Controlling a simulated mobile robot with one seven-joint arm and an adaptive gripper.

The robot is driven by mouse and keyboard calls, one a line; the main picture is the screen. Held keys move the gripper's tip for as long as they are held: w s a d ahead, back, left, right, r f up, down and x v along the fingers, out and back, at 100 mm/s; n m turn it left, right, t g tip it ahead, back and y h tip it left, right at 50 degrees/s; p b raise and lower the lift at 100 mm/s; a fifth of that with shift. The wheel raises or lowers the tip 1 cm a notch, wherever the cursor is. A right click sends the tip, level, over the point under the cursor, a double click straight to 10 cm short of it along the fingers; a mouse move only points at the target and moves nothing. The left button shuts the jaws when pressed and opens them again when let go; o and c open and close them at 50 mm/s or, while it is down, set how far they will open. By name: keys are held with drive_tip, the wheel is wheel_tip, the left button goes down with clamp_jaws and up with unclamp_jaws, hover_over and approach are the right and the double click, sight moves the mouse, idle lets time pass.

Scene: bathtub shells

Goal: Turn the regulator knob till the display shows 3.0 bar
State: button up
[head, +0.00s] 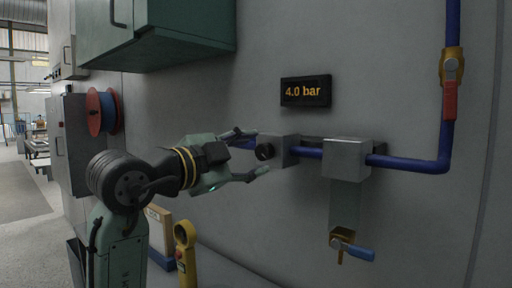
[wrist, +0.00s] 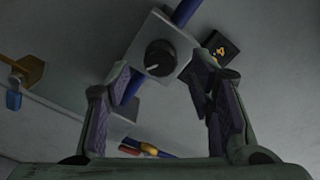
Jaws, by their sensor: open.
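The regulator knob (head: 264,152) is round and black, on the face of a grey regulator block (head: 290,149) set in the blue pipe. In the wrist view the knob (wrist: 159,57) shows a pale pointer line. The display (head: 306,91) on the wall above reads "4.0 bar" in orange; it shows partly in the wrist view (wrist: 220,48). My gripper (head: 257,154) is open, its fingers spread above and below the knob in the head view. In the wrist view my gripper (wrist: 165,82) has its fingers on either side, apart from the knob, with nothing between them touching.
A grey filter unit (head: 347,152) with a lower valve with a blue handle (head: 358,252) is right of the regulator. A red-handled valve (head: 450,98) sits on the vertical pipe. A green cabinet (head: 185,38) hangs above my arm. A yellow post (head: 186,247) stands low beside it.

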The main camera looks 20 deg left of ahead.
sight(264, 152)
drive_tip(key=shift+x, duration=1.15)
drive_tip(key=shift+c, duration=0.5)
drive_tip(key=c, duration=1.1)
drive_tip(key=shift+o, duration=0.2)
drive_tip(key=shift+n, duration=0.4)
drive_tip(key=shift+a+n+p, duration=0.1)
drive_tip(key=shift+n+p, duration=0.4)
drive_tip(key=shift+n, duration=2.1)
